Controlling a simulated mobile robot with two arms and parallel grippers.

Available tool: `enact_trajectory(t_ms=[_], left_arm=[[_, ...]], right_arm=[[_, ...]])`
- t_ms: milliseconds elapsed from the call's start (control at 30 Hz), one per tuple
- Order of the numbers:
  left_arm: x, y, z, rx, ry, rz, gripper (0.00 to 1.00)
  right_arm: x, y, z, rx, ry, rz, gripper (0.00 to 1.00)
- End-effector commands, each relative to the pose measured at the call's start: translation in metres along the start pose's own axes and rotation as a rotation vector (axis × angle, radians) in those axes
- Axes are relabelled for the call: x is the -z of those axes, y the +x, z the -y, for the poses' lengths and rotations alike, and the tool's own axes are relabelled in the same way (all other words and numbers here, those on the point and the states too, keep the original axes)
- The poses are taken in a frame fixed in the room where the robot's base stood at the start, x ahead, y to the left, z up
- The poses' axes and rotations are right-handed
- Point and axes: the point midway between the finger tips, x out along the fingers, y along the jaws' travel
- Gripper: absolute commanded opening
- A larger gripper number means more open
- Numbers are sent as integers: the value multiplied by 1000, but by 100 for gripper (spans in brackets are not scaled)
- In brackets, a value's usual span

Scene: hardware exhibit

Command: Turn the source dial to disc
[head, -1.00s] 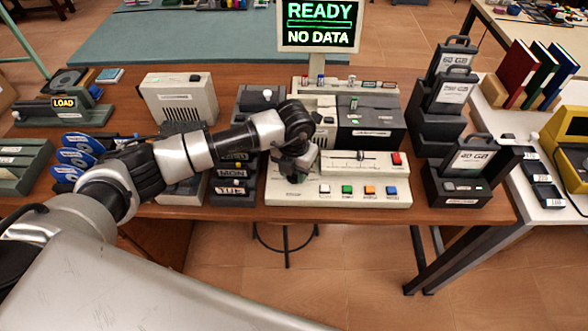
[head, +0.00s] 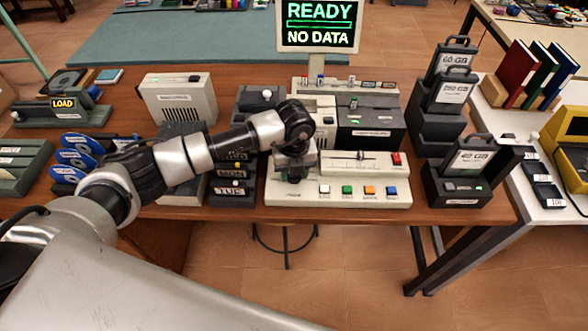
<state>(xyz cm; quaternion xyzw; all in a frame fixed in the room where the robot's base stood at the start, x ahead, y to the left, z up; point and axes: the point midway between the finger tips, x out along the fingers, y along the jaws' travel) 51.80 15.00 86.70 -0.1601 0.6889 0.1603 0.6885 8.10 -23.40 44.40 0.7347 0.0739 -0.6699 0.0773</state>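The cream control console (head: 345,199) stands at the front of the brown table, with white, green, orange and blue buttons along its front edge. It has a slider and a red button at its right. My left gripper (head: 293,176) points down over the console's left part, at or just above its surface. The source dial cannot be seen; my gripper and wrist cover that part of the console. The fingers are too small and dark to tell open from shut. The screen (head: 319,25) behind reads READY, NO DATA. My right gripper is not in view.
Behind the console stands a cream and black machine (head: 370,131). Dark cartridge docks (head: 455,188) stand to its right. The day-labelled rack (head: 232,198) is close on its left. Blue discs (head: 75,157) and a LOAD unit (head: 62,115) are further left.

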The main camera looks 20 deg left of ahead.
Motion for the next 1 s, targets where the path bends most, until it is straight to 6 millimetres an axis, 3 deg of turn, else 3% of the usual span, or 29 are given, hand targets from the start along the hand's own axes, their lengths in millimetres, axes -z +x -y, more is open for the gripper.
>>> enact_trajectory(t_ms=[467,500,633,1000], left_arm=[[0,0,0,1,-15,1,15],[0,0,0,1,-15,1,44],[0,0,0,1,-14,1,64],[-1,-7,0,2,-13,2,64]], right_arm=[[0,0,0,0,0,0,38],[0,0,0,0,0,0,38],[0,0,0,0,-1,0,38],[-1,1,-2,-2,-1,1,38]])
